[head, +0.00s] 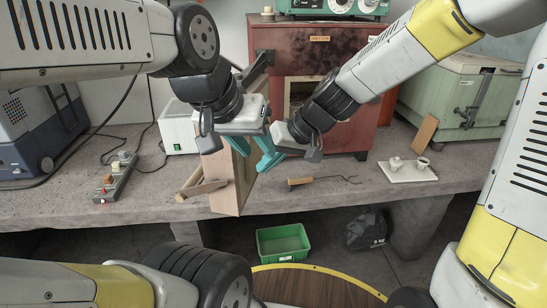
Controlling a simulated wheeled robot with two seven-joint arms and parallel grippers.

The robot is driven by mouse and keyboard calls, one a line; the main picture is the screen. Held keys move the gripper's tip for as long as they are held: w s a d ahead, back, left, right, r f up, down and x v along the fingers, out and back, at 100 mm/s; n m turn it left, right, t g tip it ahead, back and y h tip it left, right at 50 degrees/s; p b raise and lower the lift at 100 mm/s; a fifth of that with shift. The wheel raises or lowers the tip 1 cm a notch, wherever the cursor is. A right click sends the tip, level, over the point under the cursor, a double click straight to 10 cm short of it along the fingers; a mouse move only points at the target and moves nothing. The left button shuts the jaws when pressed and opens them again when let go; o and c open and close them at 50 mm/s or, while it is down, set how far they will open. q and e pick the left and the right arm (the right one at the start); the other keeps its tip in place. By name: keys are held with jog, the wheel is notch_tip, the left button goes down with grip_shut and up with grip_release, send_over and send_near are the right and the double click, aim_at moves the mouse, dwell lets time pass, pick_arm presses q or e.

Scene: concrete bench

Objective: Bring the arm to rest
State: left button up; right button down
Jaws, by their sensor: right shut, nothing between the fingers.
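My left gripper (228,148) hangs over the front part of the bench, in front of a wooden board. Its teal fingers stand apart, so it looks open, and I see nothing held between them. My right gripper (268,160) is just to the right of it, pointing down and to the left. Its teal fingers are shut and empty. The two hands are very close together in the picture; I cannot tell whether they touch. Both grippers are above the bench top.
A red cabinet (345,136) and green chest (455,95) stand behind. A green bin (283,243) is below.

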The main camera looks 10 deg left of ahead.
jog(key=s+d+r+m+t+h, duration=0.1)
jog(key=s+d+r+m, duration=0.1)
jog(key=d, duration=0.7)
jog(key=s+d+r+m+t+h, duration=0.2)
jog(key=s+d+r, duration=0.2)
jog(key=d, duration=0.6)
jog(key=s+d+r+m+t+h, duration=0.2)
jog(key=s+d+r, duration=0.1)
jog(key=d, duration=0.6)
jog(key=shift+s+d+r+m, duration=0.2)
jog(key=shift+d+r+m, duration=0.15)
jog(key=shift+r, duration=0.4)
